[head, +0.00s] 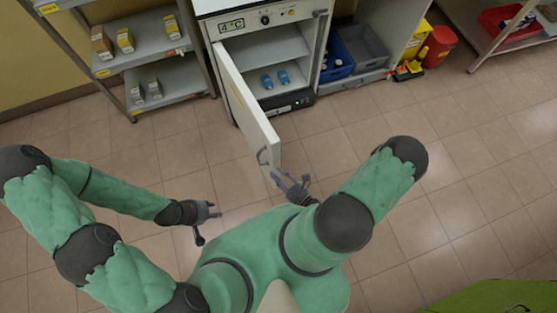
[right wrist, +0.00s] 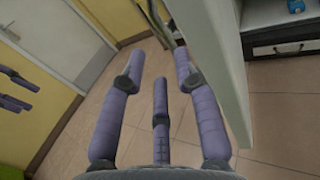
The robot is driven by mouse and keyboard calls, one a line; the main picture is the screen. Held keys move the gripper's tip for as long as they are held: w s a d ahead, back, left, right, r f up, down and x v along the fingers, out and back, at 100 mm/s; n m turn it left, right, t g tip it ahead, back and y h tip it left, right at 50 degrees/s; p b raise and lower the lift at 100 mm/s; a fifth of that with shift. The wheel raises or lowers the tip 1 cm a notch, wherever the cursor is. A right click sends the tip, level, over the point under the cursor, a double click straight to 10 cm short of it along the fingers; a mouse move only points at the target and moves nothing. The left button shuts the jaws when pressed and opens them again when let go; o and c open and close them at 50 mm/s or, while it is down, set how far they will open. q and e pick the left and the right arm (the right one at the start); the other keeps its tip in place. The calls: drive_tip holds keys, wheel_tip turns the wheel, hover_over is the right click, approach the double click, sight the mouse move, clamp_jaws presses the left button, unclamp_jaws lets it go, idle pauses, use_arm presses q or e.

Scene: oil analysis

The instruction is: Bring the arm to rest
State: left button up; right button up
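My right gripper (head: 284,180) is beside the free edge of the open white fridge door (head: 242,98), close to its grey handle (head: 262,156). In the right wrist view its fingers (right wrist: 160,85) are spread with nothing between them, and the door (right wrist: 208,60) stands just beyond the right finger. The head view does not show clearly whether gripper and door touch. My left gripper (head: 207,220) hangs over the floor at the left, fingers apart and empty. The fridge (head: 268,50) holds two small blue-capped items (head: 284,77) on a shelf.
A grey shelf rack (head: 150,45) with several small boxes stands at the left. Blue and grey bins (head: 362,45) and a red container (head: 440,45) stand right of the fridge. A green surface (head: 490,300) is at the lower right. The tiled floor between is clear.

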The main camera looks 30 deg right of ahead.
drive_tip(key=shift+s+d, duration=0.1)
drive_tip(key=shift+s, duration=0.15)
idle(0.5)
drive_tip(key=s+a+r+n+g+y, duration=0.1)
drive_tip(key=a+r+n+g+y, duration=0.1)
drive_tip(key=a+n+g+y, duration=0.4)
drive_tip(key=s+a+n+g, duration=0.6)
drive_tip(key=s+n+g, duration=0.6)
drive_tip(key=n+g, duration=0.25)
drive_tip(key=w+d+r+n+t+h, duration=0.1)
drive_tip(key=w+r+n+t+h, duration=0.1)
drive_tip(key=w+n, duration=0.3)
drive_tip(key=w+d+r+n+t+h, duration=0.1)
drive_tip(key=w+d+r+n+h, duration=0.1)
drive_tip(key=w+n+h, duration=0.2)
drive_tip(key=shift+w+d+r+n+t+h, duration=0.3)
drive_tip(key=shift+w+h, duration=0.3)
drive_tip(key=shift+w, duration=0.35)
